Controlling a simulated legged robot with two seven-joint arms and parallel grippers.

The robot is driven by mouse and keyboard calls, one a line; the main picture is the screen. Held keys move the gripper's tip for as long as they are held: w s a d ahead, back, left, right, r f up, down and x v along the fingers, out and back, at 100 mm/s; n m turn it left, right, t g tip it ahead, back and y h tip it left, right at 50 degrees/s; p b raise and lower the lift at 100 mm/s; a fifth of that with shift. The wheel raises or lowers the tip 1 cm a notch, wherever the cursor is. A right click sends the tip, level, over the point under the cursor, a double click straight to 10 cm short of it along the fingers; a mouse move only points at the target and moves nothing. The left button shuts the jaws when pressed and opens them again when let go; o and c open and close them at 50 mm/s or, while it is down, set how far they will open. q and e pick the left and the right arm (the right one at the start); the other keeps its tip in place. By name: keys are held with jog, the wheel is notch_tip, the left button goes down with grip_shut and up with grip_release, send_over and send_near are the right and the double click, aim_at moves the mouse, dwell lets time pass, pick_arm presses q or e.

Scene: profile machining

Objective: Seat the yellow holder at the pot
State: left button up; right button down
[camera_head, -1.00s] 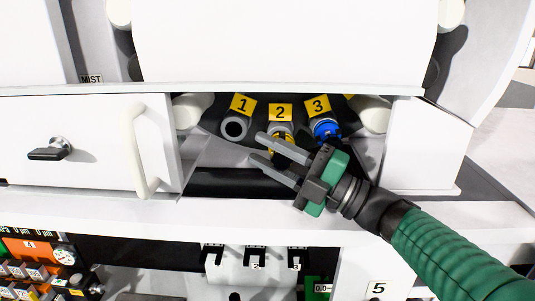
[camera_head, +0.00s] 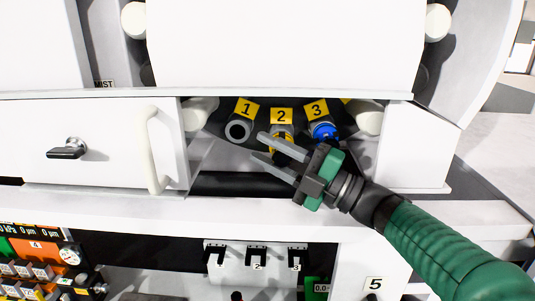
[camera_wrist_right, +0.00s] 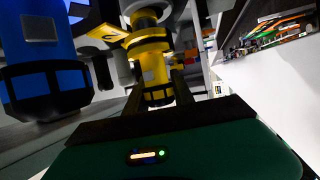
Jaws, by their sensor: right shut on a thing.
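The yellow holder (camera_head: 287,139) is at the middle pot (camera_head: 281,128), under the yellow tag 2 (camera_head: 281,117). My right gripper (camera_head: 259,147) reaches in from the lower right with its fingers across the holder and is shut on it. In the right wrist view the yellow holder (camera_wrist_right: 148,48) stands between the dark fingers (camera_wrist_right: 155,85), its upper end against a grey part. The fingers partly cover it in the head view, so I cannot tell whether it is fully seated. My left gripper is not in view.
Pot 1 (camera_head: 238,131) is empty to the left. A blue holder (camera_head: 323,131) sits at pot 3, close beside my right gripper; it is large in the wrist view (camera_wrist_right: 40,60). White housing panels frame the opening above and on both sides. A rack (camera_head: 257,259) with black clips is below.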

jog(key=shift+w+d+r, duration=0.1)
jog(key=shift+d+r, duration=0.05)
jog(key=shift+r, duration=0.3)
jog(key=shift+b, duration=0.4)
dwell(0.3)
jog(key=shift+f, duration=0.15)
jog(key=shift+w+f+b, duration=0.1)
jog(key=shift+f+b, duration=0.2)
jog(key=shift+b, duration=0.3)
jog(key=shift+f, duration=0.2)
